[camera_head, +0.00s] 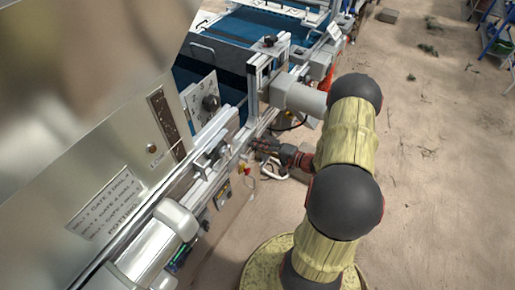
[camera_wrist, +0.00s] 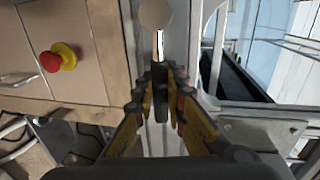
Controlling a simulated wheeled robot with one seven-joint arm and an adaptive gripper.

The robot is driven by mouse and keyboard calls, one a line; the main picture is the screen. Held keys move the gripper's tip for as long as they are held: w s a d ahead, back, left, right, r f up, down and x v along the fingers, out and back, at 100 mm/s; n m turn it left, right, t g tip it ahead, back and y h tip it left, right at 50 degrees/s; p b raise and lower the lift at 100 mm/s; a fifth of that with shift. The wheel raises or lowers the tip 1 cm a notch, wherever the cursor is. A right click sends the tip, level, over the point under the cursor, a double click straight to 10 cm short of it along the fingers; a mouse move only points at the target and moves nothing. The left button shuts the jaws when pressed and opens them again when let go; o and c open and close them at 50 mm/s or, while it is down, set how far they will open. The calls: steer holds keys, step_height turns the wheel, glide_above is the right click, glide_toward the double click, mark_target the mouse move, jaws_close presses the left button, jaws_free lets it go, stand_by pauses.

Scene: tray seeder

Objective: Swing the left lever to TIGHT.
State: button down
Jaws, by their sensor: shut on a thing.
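My gripper (camera_head: 258,146) is at the machine's front rail in the head view, reaching in from the right. In the wrist view my gripper (camera_wrist: 164,80) has its yellow and black fingers closed on both sides of a dark lever grip (camera_wrist: 161,105). A short shiny rod (camera_wrist: 159,46) runs from this lever to a round beige end (camera_wrist: 155,14). In the head view the held lever is too small and covered to make out. No TIGHT mark can be read in either view, and the lever's setting cannot be told.
A dial plate with a black knob (camera_head: 210,103) stands left of my gripper. A red and yellow stop button (camera_wrist: 62,57) is on the panel beside it. The metal rail (camera_head: 190,178) and a grey motor cylinder (camera_head: 300,97) are close. Sandy floor (camera_head: 440,190) is open at right.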

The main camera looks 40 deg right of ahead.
stand_by(0.5)
steer(key=c, duration=1.8)
jaws_free()
steer(key=v, duration=1.2)
